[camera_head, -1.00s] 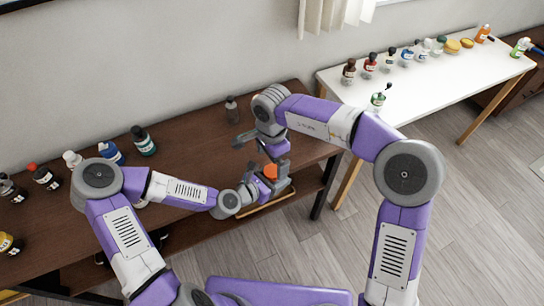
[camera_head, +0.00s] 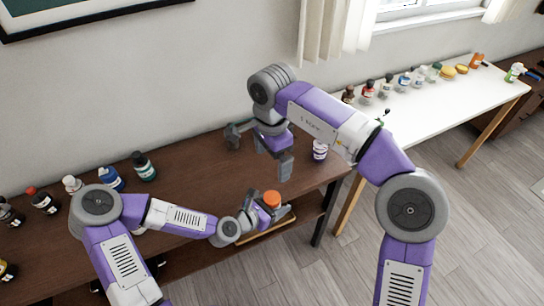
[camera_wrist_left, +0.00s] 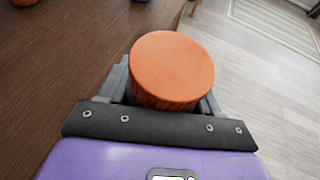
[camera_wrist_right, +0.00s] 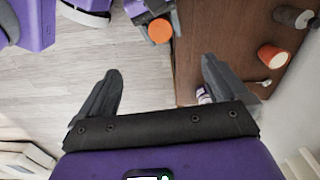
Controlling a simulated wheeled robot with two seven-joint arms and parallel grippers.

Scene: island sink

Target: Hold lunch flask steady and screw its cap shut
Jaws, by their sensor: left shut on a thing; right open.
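The lunch flask shows mainly as its round orange cap (camera_head: 271,198), which sits on top of it. My left gripper (camera_head: 264,207) is shut on the flask just below the cap, near the front edge of the brown table. In the left wrist view the cap (camera_wrist_left: 172,68) stands between the jaws and hides the flask body. I cannot tell how tightly the cap is seated. My right gripper (camera_head: 260,152) is open and empty, above and behind the flask, clear of the cap. The right wrist view shows its spread fingers (camera_wrist_right: 160,78) with the cap (camera_wrist_right: 160,31) beyond them.
A small purple and white jar (camera_head: 320,150) stands at the right end of the brown table (camera_head: 205,150). Several bottles, including a green one (camera_head: 143,166), line its left part. A white table (camera_head: 440,108) with more bottles stands at the right. The table behind the flask has bare room.

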